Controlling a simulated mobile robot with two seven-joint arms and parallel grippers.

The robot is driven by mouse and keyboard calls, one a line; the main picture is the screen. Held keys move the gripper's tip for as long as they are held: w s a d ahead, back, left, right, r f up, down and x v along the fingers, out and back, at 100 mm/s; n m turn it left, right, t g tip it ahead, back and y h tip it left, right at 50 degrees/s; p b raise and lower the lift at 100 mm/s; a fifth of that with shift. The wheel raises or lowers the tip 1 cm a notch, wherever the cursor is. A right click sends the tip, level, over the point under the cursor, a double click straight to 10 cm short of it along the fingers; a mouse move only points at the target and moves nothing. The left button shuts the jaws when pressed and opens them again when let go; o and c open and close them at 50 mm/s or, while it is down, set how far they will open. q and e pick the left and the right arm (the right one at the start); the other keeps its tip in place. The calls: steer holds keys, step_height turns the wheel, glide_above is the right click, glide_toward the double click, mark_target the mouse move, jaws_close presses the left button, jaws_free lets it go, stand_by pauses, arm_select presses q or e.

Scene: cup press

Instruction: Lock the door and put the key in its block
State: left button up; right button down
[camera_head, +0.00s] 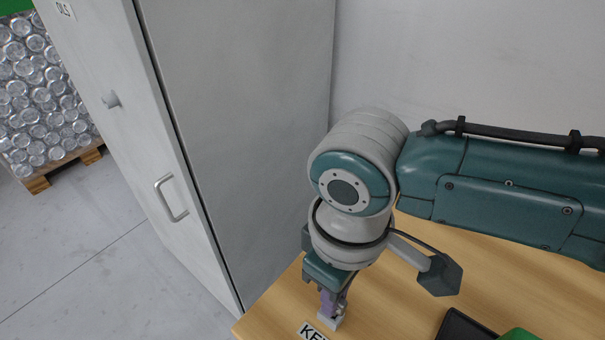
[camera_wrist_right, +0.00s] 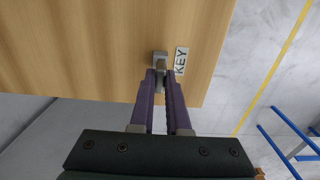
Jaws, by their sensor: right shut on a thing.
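My right gripper (camera_head: 331,303) points down at the front corner of the wooden table. Its purple fingers are shut on the grey key (camera_wrist_right: 160,82), which is mostly hidden between them. The small grey key block (camera_head: 328,321) is right under the fingertips, and it also shows in the right wrist view (camera_wrist_right: 160,56). The key is at the block; I cannot tell how deep it sits. My left gripper is not in view.
A white KEY label (camera_wrist_right: 181,61) lies beside the block on the table (camera_head: 385,290). A black and a green object (camera_head: 518,335) are at the bottom right of the head view. A pallet of cans (camera_head: 42,95) stands far left. The floor before the door is clear.

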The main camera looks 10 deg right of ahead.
steer(key=shift+f+b, duration=0.65)
steer(key=shift+f, duration=0.35)
steer(key=c, duration=0.8)
jaws_free()
steer(key=shift+r, duration=0.1)
steer(key=shift+r, duration=0.25)
step_height(320, 180, up, 9)
steer(key=shift+r+p, duration=0.2)
steer(key=shift+p, duration=1.05)
